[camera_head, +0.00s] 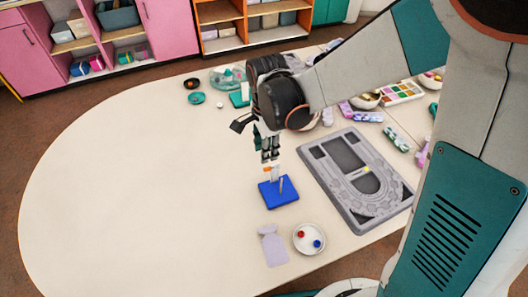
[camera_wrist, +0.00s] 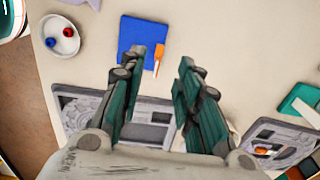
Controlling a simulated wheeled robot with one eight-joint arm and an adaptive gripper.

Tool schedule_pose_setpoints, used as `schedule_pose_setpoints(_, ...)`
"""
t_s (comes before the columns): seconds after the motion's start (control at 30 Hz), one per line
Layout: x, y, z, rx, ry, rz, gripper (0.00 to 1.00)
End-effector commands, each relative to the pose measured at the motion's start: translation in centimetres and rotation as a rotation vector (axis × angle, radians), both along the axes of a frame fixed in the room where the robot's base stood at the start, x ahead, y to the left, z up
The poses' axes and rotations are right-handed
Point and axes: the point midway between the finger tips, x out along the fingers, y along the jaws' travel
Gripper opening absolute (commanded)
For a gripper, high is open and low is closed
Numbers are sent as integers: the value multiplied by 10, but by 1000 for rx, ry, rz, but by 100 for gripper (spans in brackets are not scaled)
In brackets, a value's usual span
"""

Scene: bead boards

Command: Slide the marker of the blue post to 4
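A blue square base (camera_head: 278,194) stands on the table in front of my gripper in the head view. Thin pale uprights rise from it, and an orange marker (camera_head: 268,168) shows near the top of one, just under my gripper (camera_head: 270,158). In the wrist view the blue base (camera_wrist: 132,36) is beyond the fingertips. The orange marker (camera_wrist: 159,50) and a thin pale upright lie in line with the gap between the fingers of my gripper (camera_wrist: 157,62). The fingers are apart and hold nothing visible. I cannot read any scale numbers.
A grey patterned bead board (camera_head: 325,172) lies right of the blue base. A white dish (camera_head: 309,239) with a red and a blue bead and a lilac tag (camera_head: 272,247) lie in front. The table's left side is clear.

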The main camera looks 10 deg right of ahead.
Motion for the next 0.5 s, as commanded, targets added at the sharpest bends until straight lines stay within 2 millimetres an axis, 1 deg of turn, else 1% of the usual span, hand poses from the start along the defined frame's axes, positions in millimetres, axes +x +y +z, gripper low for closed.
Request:
schedule_pose_setpoints(0.03,1,0,-14,0,0,0,31)
schedule_pose_setpoints(0.2,0,0,-46,0,0,1,31)
schedule_pose_setpoints(0.3,0,0,-61,0,0,1,31)
schedule_pose_setpoints(0.4,0,0,-72,0,0,1,31)
schedule_pose_setpoints(0.5,0,0,-78,0,0,1,31)
